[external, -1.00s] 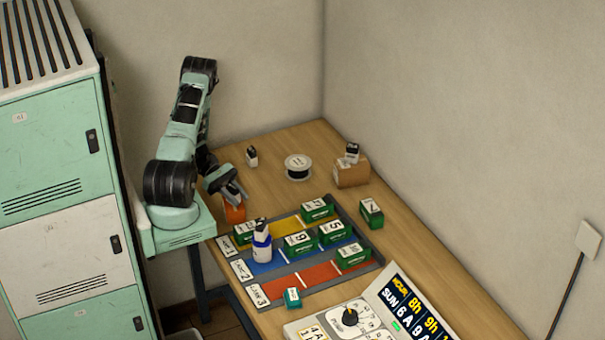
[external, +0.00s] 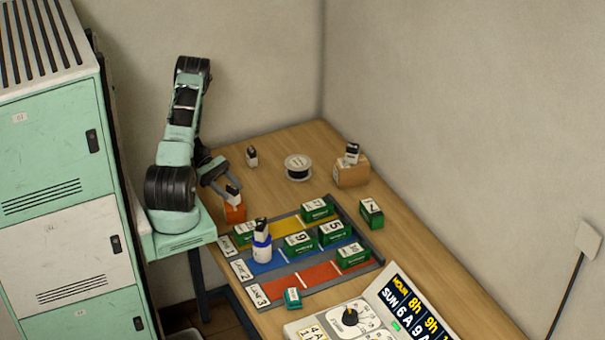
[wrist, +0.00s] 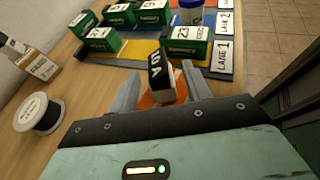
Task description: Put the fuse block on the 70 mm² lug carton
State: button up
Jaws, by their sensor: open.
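A black-and-white fuse block (external: 233,196) stands on a small orange box (external: 235,212) at the table's left edge. The wrist view shows the block's dark top marked 10 A (wrist: 160,68), with a strip of orange (wrist: 148,101) below it. My gripper (external: 226,181) is open, just behind and above the block, with its fingers spread to either side and a gap visible. I cannot read which carton is marked 70 mm².
A grey tray (external: 318,285) with coloured lanes holds several green boxes and a blue-and-white pot (external: 262,248) with a block on top. A wire spool (external: 298,167) and a lone small block (external: 251,156) stand at the back. A dial panel (external: 350,318) is at the front.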

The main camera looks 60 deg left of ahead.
jog(key=b+v, duration=0.2)
jog(key=v, duration=0.6)
jog(key=shift+a+r+b, duration=0.2)
jog(key=shift+b, duration=0.15)
jog(key=s+d+r+m+g+y, duration=0.2)
jog(key=d+r+m+y, duration=0.4)
jog(key=r+m, duration=0.1)
jog(key=s+d+r+m+g+y, duration=0.3)
jog(key=d+r+m+y, duration=0.4)
jog(key=m, duration=0.1)
jog(key=shift+d, duration=0.2)
